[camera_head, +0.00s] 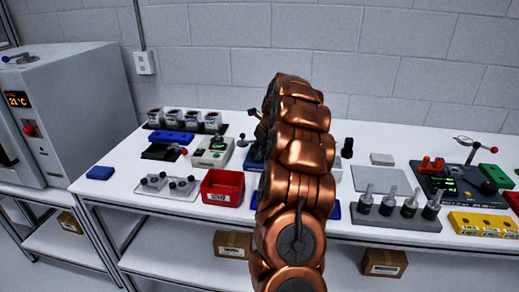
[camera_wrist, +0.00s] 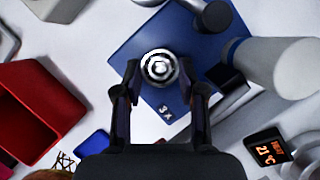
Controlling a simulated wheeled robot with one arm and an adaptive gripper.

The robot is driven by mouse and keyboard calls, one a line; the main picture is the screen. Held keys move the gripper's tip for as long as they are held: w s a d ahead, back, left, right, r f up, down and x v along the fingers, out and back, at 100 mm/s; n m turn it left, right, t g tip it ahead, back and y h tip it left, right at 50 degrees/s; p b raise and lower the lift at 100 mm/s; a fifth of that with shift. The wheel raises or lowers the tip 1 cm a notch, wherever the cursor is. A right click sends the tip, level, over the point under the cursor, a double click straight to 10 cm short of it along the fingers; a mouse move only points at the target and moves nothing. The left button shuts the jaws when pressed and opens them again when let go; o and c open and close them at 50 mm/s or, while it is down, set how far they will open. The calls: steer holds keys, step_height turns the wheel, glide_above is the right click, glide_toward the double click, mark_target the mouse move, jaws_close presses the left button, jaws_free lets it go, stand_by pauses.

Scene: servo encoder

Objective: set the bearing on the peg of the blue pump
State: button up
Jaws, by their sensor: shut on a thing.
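In the wrist view, a shiny silver ring-shaped bearing (camera_wrist: 160,67) sits between the fingertips of my gripper (camera_wrist: 160,74), which is shut on it. It is above the square blue base of the pump (camera_wrist: 132,42), which carries a small white marking near its front corner. A grey-white cylinder with a blue band (camera_wrist: 271,66) lies to the right of the bearing. The peg is not visible, and I cannot tell whether the bearing is around it or above it. In the head view, my copper arm hides the gripper and bearing, and most of the blue pump (camera_head: 252,158).
A red bin (camera_head: 222,188) stands left of my arm; it also shows in the wrist view (camera_wrist: 28,105). A grey instrument (camera_head: 212,152) is behind it. Right of my arm are a rack of dark-based pegs (camera_head: 396,218) and a yellow block (camera_head: 482,224). The table's front edge is close.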

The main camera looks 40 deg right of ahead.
steer(key=o, duration=1.2)
steer(key=shift+o, duration=0.3)
steer(key=shift+o, duration=1.1)
steer(key=shift+d+r, duration=0.15)
steer(key=shift+r, duration=0.15)
steer(key=shift+c, duration=0.2)
steer(key=shift+o, duration=0.2)
steer(key=shift+s+r+p, duration=0.1)
steer(key=shift+r+p, duration=0.6)
steer(key=shift+r, duration=0.45)
steer(key=shift+r+p, duration=0.75)
steer(key=shift+r, duration=0.75)
